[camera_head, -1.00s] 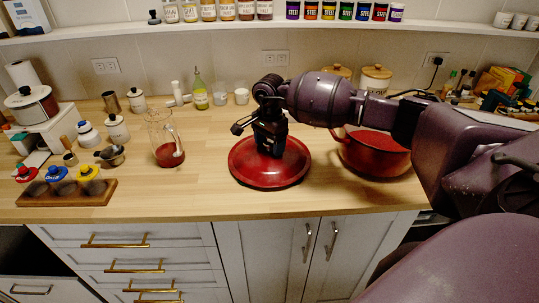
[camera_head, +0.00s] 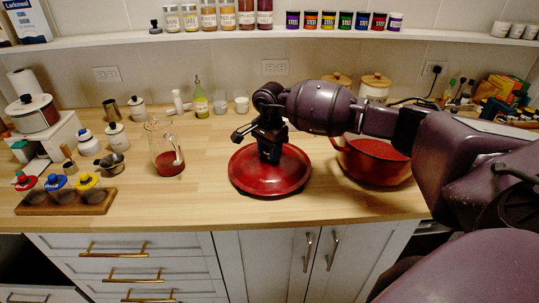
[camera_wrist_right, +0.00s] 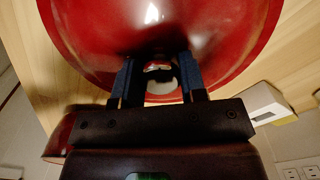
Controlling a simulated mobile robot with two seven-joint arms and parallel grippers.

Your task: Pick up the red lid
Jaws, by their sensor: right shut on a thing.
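The red lid (camera_head: 248,177) is a round, glossy dome on the wooden counter, left of the red pot (camera_head: 365,165). My right gripper (camera_head: 270,152) reaches down from above onto the lid's centre. In the right wrist view the two blue-padded fingers (camera_wrist_right: 160,82) are shut on the lid's knob (camera_wrist_right: 158,67), and the lid (camera_wrist_right: 90,35) fills the top of the picture. I cannot tell whether the lid touches the counter or hangs just above it. My left gripper is not in view.
A glass jug (camera_head: 164,155) with red contents stands left of the lid. A green bottle (camera_head: 200,102) and white cups stand behind. A wooden tray (camera_head: 90,207) with jars sits at the left. A shelf (camera_head: 200,36) runs above. The counter in front of the jug is clear.

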